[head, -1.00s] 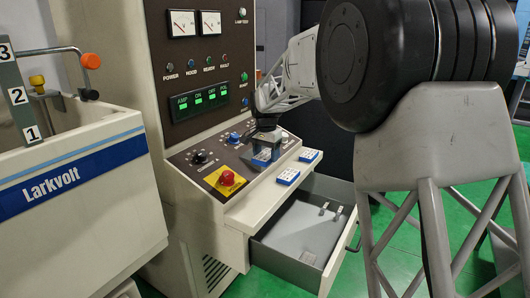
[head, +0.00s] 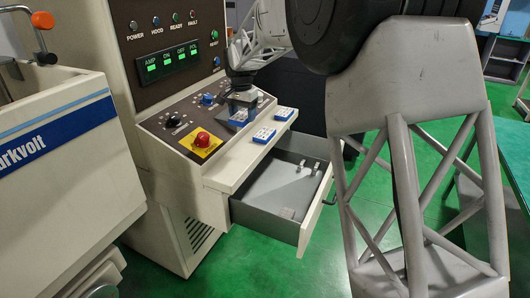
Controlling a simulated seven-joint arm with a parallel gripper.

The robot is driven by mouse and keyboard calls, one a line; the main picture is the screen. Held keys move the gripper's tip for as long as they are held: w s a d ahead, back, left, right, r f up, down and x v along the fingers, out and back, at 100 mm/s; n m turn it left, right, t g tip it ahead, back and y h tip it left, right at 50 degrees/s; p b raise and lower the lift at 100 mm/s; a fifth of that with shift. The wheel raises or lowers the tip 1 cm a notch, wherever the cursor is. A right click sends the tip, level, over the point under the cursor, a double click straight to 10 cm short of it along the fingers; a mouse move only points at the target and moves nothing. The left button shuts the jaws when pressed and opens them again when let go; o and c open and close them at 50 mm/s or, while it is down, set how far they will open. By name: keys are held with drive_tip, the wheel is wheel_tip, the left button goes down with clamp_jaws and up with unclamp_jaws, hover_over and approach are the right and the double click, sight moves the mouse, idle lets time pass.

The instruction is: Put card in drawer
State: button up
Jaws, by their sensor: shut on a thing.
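My gripper (head: 240,107) points down over the ledge of the console and is shut on a blue-and-white card (head: 239,118). Its fingers hide part of that card, and I cannot tell whether the card is clear of the ledge. Two similar cards lie on the ledge to the right of it, a nearer one (head: 264,135) and a farther one (head: 285,113). The drawer (head: 267,222) below the ledge is pulled open. Inside it are two small pale pieces (head: 308,167) toward the back and a small flat patch (head: 287,213) near the front.
A red stop button (head: 202,139) on a yellow plate and several knobs (head: 172,121) stand on the sloping panel left of my gripper. The drawer's front has a handle (head: 330,200). A white tank (head: 60,150) stands at the left. Green floor is free beyond the drawer.

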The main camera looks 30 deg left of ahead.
drive_tip(key=w+d+f, duration=0.7)
drive_tip(key=w+d, duration=0.1)
drive_tip(key=d, duration=0.4)
drive_tip(key=w+d+f, duration=0.7)
drive_tip(key=w+d, duration=0.1)
drive_tip(key=d, duration=0.4)
drive_tip(key=w+d+f, duration=0.7)
drive_tip(key=w+d, duration=0.1)
drive_tip(key=d, duration=0.4)
drive_tip(key=s+d+f, duration=0.5)
drive_tip(key=d+f, duration=0.4)
drive_tip(key=f, duration=0.2)
drive_tip(key=s+d+f, duration=0.6)
drive_tip(key=d+f, duration=0.4)
drive_tip(key=s+d+f, duration=0.5)
drive_tip(key=d+f, duration=0.4)
drive_tip(key=f, duration=0.2)
drive_tip(key=w+a+r, duration=0.2)
drive_tip(key=a+r, duration=1.2)
drive_tip(key=r, duration=0.3)
drive_tip(key=w+a+r, duration=0.2)
drive_tip(key=a+r, duration=1.2)
drive_tip(key=r, duration=0.2)
drive_tip(key=s+a+f, duration=0.2)
drive_tip(key=s+a, duration=0.1)
drive_tip(key=a, duration=0.7)
drive_tip(key=s+a+f, duration=0.3)
drive_tip(key=a, duration=0.8)
drive_tip(key=shift+s+a, duration=0.2)
drive_tip(key=shift+s, duration=0.1)
